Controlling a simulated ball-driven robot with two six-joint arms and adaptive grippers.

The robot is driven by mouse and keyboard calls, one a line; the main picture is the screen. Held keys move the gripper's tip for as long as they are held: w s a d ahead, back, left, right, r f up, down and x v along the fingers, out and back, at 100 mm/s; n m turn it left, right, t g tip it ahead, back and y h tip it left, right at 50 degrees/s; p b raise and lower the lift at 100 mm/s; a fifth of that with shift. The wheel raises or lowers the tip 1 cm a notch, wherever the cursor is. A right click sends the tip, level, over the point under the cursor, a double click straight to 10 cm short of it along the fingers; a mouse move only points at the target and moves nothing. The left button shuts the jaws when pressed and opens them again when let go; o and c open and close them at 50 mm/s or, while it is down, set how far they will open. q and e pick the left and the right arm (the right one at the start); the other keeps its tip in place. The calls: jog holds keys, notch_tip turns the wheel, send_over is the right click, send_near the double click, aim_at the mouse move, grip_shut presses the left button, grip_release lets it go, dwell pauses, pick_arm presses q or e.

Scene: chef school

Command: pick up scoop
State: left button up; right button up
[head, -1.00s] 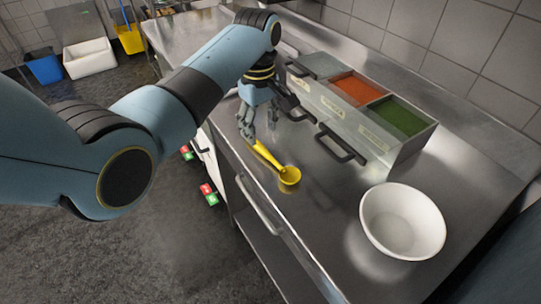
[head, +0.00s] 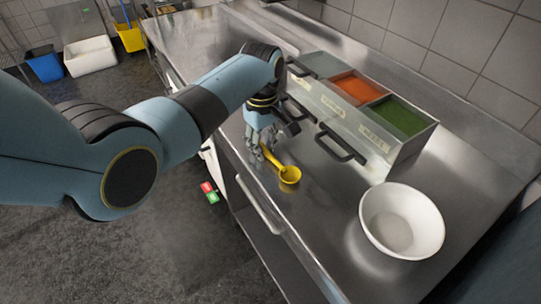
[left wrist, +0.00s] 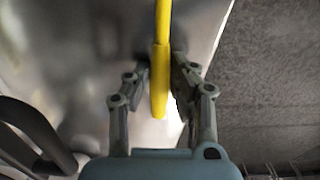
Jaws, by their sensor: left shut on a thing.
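The yellow scoop (head: 289,174) lies on the steel counter, its round bowl toward the lower right and its handle running up to my left gripper (head: 262,148). In the left wrist view the yellow handle (left wrist: 161,60) stands between the two fingers of my left gripper (left wrist: 162,88), its end reaching down past the fingertips. The left gripper is shut on the scoop's handle, close above the counter. The fingers hide part of the handle in the head view. My right gripper is not in view.
A white bowl (head: 436,240) stands on the counter (head: 300,228) at the right. The counter's front edge is close to the scoop.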

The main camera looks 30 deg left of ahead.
pick_arm(q)
grip_shut()
